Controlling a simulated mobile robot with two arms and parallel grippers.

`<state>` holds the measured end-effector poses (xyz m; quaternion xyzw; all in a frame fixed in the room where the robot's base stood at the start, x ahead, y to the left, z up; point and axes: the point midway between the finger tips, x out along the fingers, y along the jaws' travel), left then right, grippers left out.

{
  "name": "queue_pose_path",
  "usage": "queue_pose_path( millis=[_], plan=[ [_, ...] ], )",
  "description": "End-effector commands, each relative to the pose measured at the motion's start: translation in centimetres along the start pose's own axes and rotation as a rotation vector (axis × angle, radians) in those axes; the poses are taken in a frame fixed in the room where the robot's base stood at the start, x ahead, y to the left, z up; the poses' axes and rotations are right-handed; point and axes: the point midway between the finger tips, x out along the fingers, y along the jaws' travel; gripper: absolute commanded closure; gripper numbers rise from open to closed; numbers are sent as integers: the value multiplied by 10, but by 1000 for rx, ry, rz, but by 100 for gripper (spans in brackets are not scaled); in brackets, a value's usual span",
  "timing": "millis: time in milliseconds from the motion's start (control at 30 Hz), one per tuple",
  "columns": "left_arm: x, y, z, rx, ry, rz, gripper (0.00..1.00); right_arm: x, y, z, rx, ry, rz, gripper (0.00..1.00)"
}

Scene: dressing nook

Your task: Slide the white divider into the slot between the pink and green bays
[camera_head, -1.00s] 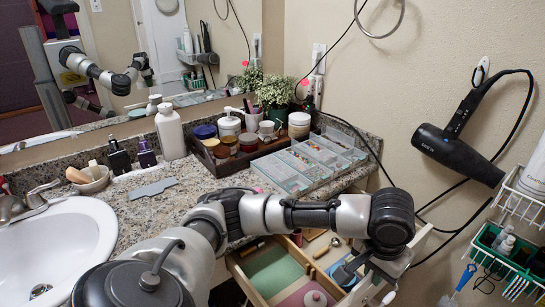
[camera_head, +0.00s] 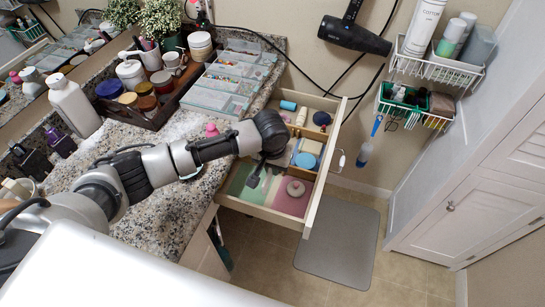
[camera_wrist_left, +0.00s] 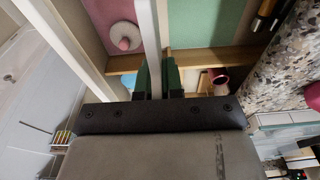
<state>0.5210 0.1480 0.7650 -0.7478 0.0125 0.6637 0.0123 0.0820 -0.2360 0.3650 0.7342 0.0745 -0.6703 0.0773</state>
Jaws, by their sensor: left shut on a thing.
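The white divider (camera_wrist_left: 147,32) is a flat upright strip between the fingers of my left gripper (camera_wrist_left: 158,75) in the left wrist view. My left gripper (camera_head: 254,180) is shut on it, low over the open drawer (camera_head: 311,205). The pink bay (camera_wrist_left: 95,22) lies left of the divider and the green bay (camera_wrist_left: 193,25) right of it. Both show in the head view, pink (camera_head: 287,204) and green (camera_head: 238,183). The slot is hidden; I cannot tell whether the divider is seated in it. My right gripper is out of view.
A round pinkish lidded item (camera_head: 296,188) sits in the pink bay. Rear bays hold a blue roll (camera_head: 288,105) and a blue round item (camera_head: 305,160). Clear organizers (camera_head: 222,92) and a dark tray (camera_head: 150,116) stand on the counter. A grey mat (camera_head: 340,242) lies on the floor.

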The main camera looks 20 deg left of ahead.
Motion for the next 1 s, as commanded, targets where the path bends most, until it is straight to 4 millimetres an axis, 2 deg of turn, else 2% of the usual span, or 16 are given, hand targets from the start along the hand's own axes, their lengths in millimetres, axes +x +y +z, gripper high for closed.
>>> queue_pose_path(
  millis=[333,567,633,1000],
  plan=[
    [1,0,0,0,1,-1,100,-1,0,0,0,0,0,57],
    [-3,0,1,-2,0,0,100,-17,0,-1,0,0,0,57],
    [11,0,2,-2,-1,0,100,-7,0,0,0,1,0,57],
    [46,0,6,-1,0,0,100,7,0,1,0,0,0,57]
  ],
)
